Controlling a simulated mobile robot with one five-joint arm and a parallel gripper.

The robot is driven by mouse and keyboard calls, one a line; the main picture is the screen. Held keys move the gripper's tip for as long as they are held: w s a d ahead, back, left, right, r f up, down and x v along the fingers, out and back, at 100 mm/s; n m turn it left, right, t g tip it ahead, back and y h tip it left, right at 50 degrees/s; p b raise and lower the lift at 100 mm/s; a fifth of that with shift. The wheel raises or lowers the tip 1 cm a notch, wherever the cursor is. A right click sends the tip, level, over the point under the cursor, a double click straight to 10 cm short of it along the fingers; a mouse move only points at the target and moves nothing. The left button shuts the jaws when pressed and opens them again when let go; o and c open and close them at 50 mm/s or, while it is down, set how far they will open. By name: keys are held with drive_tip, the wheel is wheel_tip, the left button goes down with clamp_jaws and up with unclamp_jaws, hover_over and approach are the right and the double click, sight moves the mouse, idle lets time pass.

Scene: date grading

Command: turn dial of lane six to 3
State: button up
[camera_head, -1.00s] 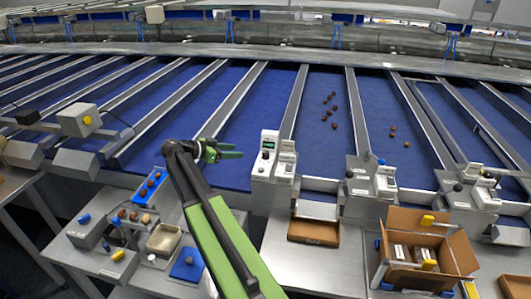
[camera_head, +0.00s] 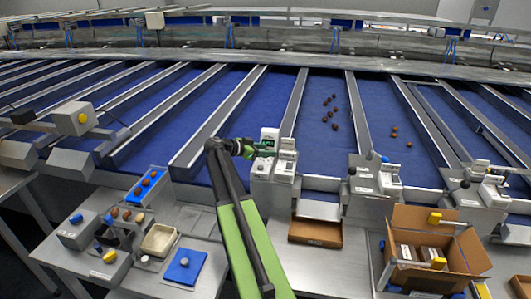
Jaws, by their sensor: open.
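A white control box (camera_head: 270,134) stands at the front end of a lane divider, in the middle of the view. My gripper (camera_head: 266,149) is open, its green fingers pointing right across the front of this box. The fingers cover the part of the box where a dial would show, so I see neither the dial nor its setting. I cannot tell whether the fingers touch anything. The lane number is too small to read. Another lane station (camera_head: 362,181) to the right has a black knob (camera_head: 352,170) on its left side.
A brown tray (camera_head: 316,233) sits below the lanes, right of my arm. An open cardboard box (camera_head: 468,251) holds packs at the lower right. A side table at lower left carries a blue mat (camera_head: 183,267) and a beige tray (camera_head: 159,241). Dates (camera_head: 334,126) lie on the blue lane.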

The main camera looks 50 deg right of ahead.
clamp_jaws()
drive_tip(key=shift+r, duration=0.1)
drive_tip(key=shift+n+t, duration=0.3)
drive_tip(key=shift+s+a+n+t, duration=0.1)
drive_tip(key=shift+s+n+t, duration=0.05)
drive_tip(key=shift+n+t, duration=0.95)
drive_tip(key=shift+n+t+y, duration=0.3)
drive_tip(key=shift+n+t, duration=1.7)
drive_tip(key=shift+t, duration=0.5)
drive_tip(key=shift+w, duration=0.2)
unclamp_jaws()
